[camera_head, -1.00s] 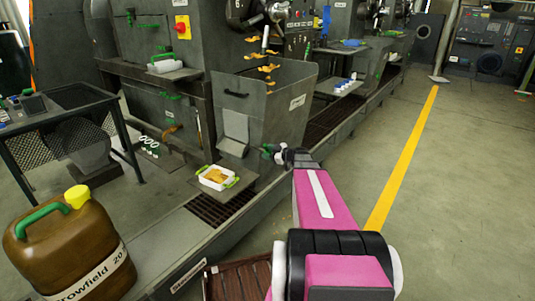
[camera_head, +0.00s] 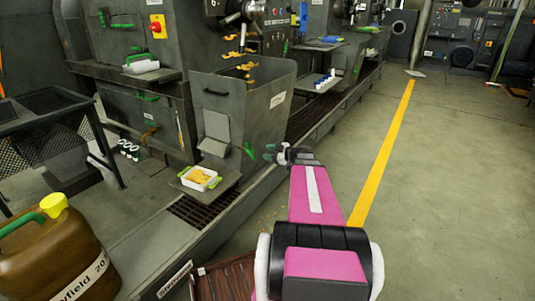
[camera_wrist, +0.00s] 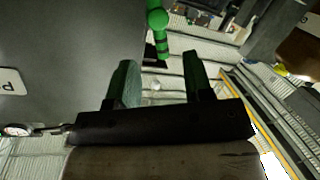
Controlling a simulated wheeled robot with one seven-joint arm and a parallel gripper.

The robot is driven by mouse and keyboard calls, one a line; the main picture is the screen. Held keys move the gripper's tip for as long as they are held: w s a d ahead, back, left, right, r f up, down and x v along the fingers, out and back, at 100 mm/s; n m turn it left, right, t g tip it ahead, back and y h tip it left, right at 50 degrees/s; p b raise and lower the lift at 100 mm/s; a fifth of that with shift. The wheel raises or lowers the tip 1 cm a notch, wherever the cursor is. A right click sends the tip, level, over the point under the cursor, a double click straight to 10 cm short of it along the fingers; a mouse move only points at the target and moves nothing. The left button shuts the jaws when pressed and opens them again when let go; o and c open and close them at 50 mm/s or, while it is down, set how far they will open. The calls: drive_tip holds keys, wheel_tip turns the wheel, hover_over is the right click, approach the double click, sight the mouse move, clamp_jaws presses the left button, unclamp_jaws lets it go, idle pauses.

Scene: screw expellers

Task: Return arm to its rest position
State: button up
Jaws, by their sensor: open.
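My gripper (camera_head: 270,153) is at the far end of my pink arm, in front of the right side of the grey hopper bin (camera_head: 262,120) in the head view. In the wrist view, the two green-tipped fingers of my gripper (camera_wrist: 160,80) stand apart with nothing between them. A green handle (camera_wrist: 158,32) shows beyond the fingers in the wrist view, apart from them. The grey panel at the left of the wrist view looks close to my gripper; I cannot tell the exact gap.
A white tray of yellowish material (camera_head: 199,178) with green handles sits on a ledge below the bin. A brown jerrycan (camera_head: 55,262) stands at front left. Machines line the left and back. The floor right of the yellow line (camera_head: 384,150) is clear.

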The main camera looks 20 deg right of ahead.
drive_tip(key=s+a+f+m+g+h, duration=0.1)
drive_tip(key=s+a+f+m+g, duration=0.25)
drive_tip(key=a, duration=0.35)
drive_tip(key=s+a+f+m+g+h, duration=0.15)
drive_tip(key=s+a+g, duration=0.25)
drive_tip(key=a, duration=0.4)
drive_tip(key=s+a+f+m+g+h, duration=0.3)
drive_tip(key=s+a+m+h, duration=0.3)
drive_tip(key=s, duration=0.5)
drive_tip(key=shift+s+f+m+g+h, duration=0.15)
drive_tip(key=shift+s+m+g+h, duration=0.3)
drive_tip(key=shift+m+h, duration=1)
drive_tip(key=shift+w, duration=0.1)
